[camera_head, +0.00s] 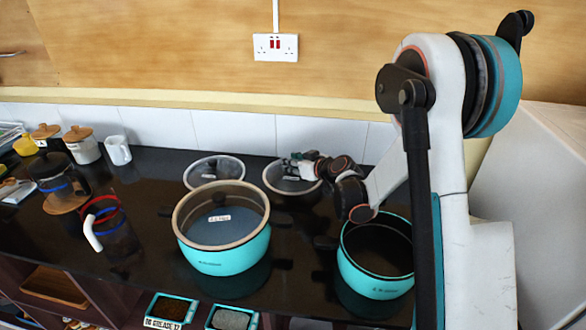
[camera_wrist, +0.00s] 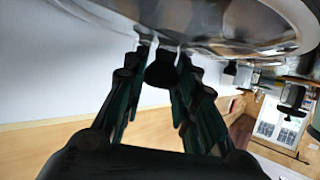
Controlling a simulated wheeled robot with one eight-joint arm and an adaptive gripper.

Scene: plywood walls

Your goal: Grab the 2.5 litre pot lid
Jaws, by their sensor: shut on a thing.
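A round glass pot lid (camera_head: 276,182) with a pale rim is at the back of the black counter, beneath my gripper (camera_head: 293,166). In the wrist view my gripper (camera_wrist: 162,62) has its two fingers closed on the lid's dark knob (camera_wrist: 161,72). The lid's glass (camera_wrist: 235,22) fills the top of that view. Any label on this lid is too small to read. I cannot tell whether the lid touches the counter. An open teal pot (camera_head: 377,290) with a dark inside stands in front, partly behind my arm.
A large teal pot (camera_head: 222,262) with a labelled lid stands mid-counter. Another glass lid (camera_head: 213,164) lies behind it. A glass jug (camera_head: 112,235), a French press (camera_head: 58,180), jars (camera_head: 82,150) and a white mug (camera_head: 118,151) are at left. The tiled wall (camera_head: 248,130) is close behind.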

